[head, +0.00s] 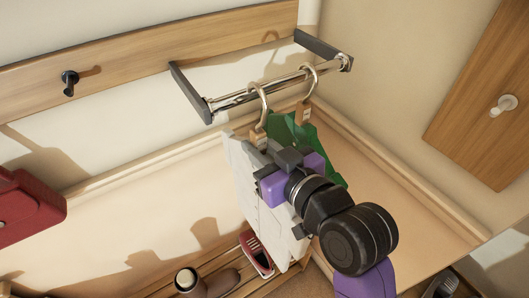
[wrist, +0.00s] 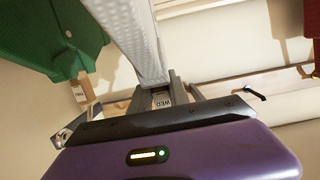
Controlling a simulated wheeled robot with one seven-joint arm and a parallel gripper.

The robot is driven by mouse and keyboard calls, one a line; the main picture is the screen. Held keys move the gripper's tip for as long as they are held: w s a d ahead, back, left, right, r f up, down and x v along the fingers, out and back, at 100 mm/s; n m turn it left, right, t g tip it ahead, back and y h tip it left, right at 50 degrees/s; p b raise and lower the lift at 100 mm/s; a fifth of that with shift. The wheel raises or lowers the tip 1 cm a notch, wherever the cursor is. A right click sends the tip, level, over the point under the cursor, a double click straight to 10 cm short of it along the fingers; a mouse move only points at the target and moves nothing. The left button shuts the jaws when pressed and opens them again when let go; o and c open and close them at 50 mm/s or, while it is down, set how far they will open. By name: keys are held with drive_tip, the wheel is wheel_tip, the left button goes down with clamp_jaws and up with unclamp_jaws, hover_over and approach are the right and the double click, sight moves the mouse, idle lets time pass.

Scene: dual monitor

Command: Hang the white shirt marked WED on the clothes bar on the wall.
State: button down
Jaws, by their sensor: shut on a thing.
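The white shirt (head: 258,190) hangs on a wooden hanger (head: 258,136) below the clothes bar (head: 245,97). Its metal hook (head: 264,101) overlaps the bar and looks looped over it, but I cannot tell whether the bar bears it. My gripper (head: 272,156) is shut on the hanger's neck. In the wrist view, the WED label (wrist: 162,100) shows between the fingers of my gripper (wrist: 163,90), with the white shirt (wrist: 130,35) beyond. My gripper and arm hide part of the shirt in the head view.
A green shirt (head: 283,128) hangs close on the right, its hook (head: 313,78) over the bar. The bar's brackets (head: 190,90) stick out from the wall. A black peg (head: 69,82) and a red bag (head: 28,207) are at the left. Shoes (head: 255,252) stand below.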

sight(243, 137)
drive_tip(key=shift+r+b+x, duration=0.15)
drive_tip(key=shift+x, duration=0.65)
drive_tip(key=shift+r+b+x, duration=0.15)
drive_tip(key=shift+b+x, duration=0.05)
drive_tip(key=shift+x, duration=0.6)
drive_tip(key=shift+r+b+x, duration=0.15)
drive_tip(key=shift+r+x, duration=0.05)
drive_tip(key=shift+x, duration=0.6)
drive_tip(key=shift+w+a+f+b, duration=0.1)
drive_tip(key=shift+f+b, duration=0.55)
drive_tip(key=shift+f, duration=0.35)
drive_tip(key=c, duration=1.2)
unclamp_jaws()
drive_tip(key=shift+o, duration=0.2)
drive_tip(key=shift+f, duration=0.1)
drive_tip(key=b+v, duration=0.1)
drive_tip(key=v, duration=0.7)
